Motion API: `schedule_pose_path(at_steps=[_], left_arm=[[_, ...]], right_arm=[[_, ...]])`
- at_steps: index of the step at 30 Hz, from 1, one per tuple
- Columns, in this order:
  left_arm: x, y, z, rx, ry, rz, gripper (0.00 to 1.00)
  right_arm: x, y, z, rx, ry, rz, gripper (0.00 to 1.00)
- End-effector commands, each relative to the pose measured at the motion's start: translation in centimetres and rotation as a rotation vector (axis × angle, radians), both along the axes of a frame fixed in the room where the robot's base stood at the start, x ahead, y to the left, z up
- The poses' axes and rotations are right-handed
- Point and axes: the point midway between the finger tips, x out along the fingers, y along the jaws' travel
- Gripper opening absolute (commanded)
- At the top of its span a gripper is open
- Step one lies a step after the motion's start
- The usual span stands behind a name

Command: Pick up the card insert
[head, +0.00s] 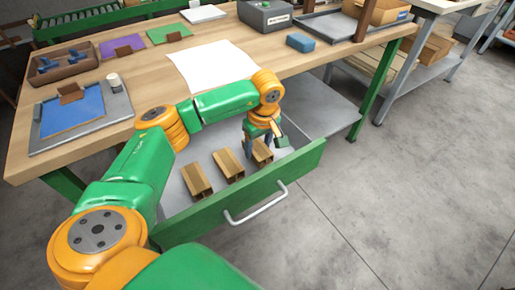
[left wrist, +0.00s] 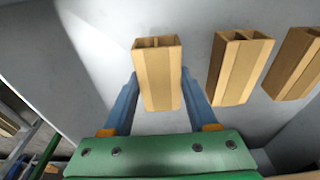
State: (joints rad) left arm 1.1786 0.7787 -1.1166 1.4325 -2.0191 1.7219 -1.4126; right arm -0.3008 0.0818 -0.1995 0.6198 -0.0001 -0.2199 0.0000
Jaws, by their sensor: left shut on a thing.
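Three tan card inserts stand in the open drawer. My left gripper (head: 262,138) reaches down into the drawer from above and is shut on the card insert (head: 262,152) nearest the drawer's right end. In the left wrist view that card insert (left wrist: 158,82) is between the blue fingers, its divided open end showing. The middle card insert (head: 228,166) and the left card insert (head: 196,181) stand free beside it. They also show in the left wrist view, as a middle one (left wrist: 238,68) and a far one (left wrist: 294,66). My right gripper is not in view.
The green-fronted drawer (head: 290,172) is pulled out, its handle (head: 256,206) facing the floor side. The wooden workbench (head: 140,78) above holds a white sheet (head: 210,66), a grey tray with a blue pad (head: 72,112), a brown bin (head: 64,68) and a blue block (head: 300,42).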

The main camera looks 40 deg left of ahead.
Motion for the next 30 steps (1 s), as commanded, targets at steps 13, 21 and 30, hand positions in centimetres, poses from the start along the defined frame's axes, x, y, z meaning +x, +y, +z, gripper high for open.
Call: schedule_pose_path(at_steps=[13,21,30], left_arm=[[-1.1,-0.3,4.8,0.0,-0.006,-0.003,0.06],[-7.8,-1.9,10.9,0.005,-0.005,-0.003,0.06],[-12.9,-3.3,12.9,0.0,-0.002,0.0,0.06]], right_arm=[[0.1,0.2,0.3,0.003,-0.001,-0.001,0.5],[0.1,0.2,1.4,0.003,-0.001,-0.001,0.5],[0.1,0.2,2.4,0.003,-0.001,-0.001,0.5]])
